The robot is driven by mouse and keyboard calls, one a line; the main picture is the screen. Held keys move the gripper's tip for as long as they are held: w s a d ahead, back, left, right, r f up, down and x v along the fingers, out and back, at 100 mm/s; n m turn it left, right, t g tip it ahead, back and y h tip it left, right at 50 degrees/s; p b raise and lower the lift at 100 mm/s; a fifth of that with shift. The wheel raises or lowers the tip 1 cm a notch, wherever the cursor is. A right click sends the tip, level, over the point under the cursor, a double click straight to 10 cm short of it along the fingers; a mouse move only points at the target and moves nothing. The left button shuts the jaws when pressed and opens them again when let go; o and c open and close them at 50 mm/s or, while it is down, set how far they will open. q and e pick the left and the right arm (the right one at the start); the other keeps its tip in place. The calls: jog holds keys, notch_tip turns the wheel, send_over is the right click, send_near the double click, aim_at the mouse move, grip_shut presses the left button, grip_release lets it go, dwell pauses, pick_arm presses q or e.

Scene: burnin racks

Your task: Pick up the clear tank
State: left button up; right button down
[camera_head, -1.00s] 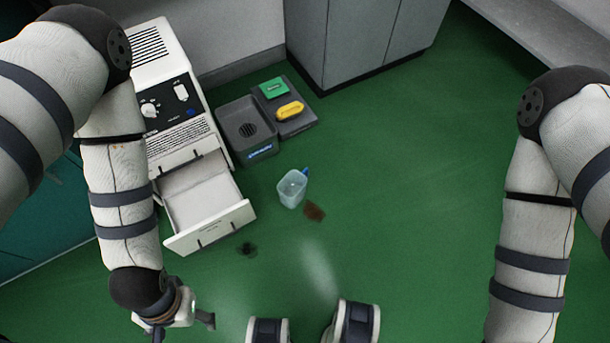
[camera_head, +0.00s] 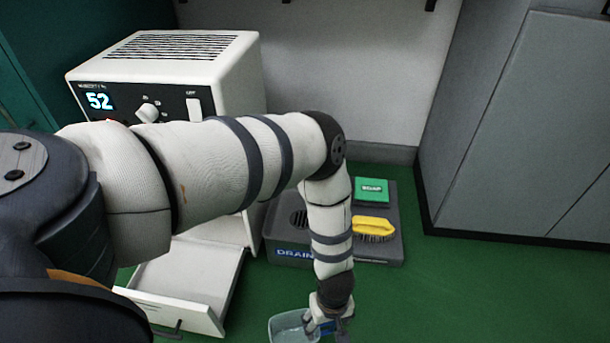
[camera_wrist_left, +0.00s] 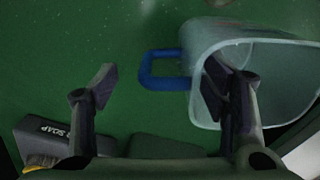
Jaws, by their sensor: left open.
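The clear tank (camera_head: 286,327) is a translucent open-topped container on the green floor, cut off by the bottom edge of the head view. In the left wrist view the tank (camera_wrist_left: 282,80) fills the right side, with its blue handle (camera_wrist_left: 146,72) pointing left. My left gripper (camera_head: 330,324) is at the tank's handle side. In the left wrist view the left gripper (camera_wrist_left: 158,84) is open, with the handle showing between its fingers. One finger overlaps the tank's rim; I cannot tell whether it is inside or above it. My right gripper is out of view.
A white machine (camera_head: 190,65) with a pulled-out drawer (camera_head: 185,285) stands at left, partly behind my left arm. A dark drain tray (camera_head: 284,250) and a dark soap tray (camera_head: 392,200) with green soap (camera_head: 371,189) and a yellow brush (camera_head: 373,228) lie beyond the tank. Grey cabinets (camera_head: 510,130) stand at right.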

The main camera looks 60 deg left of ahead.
aim_at(324, 333)
pick_arm(q)
jog(key=f, duration=0.1)
jog(key=f+b, duration=0.1)
jog(key=f, duration=0.1)
jog(key=f+b, duration=0.1)
jog(key=f, duration=0.1)
jog(key=shift+s+a+f, duration=0.15)
jog(key=shift+s+f, duration=0.1)
jog(key=shift+s, duration=0.05)
jog(key=shift+r, duration=0.1)
grip_shut()
jog(key=shift+r, duration=0.15)
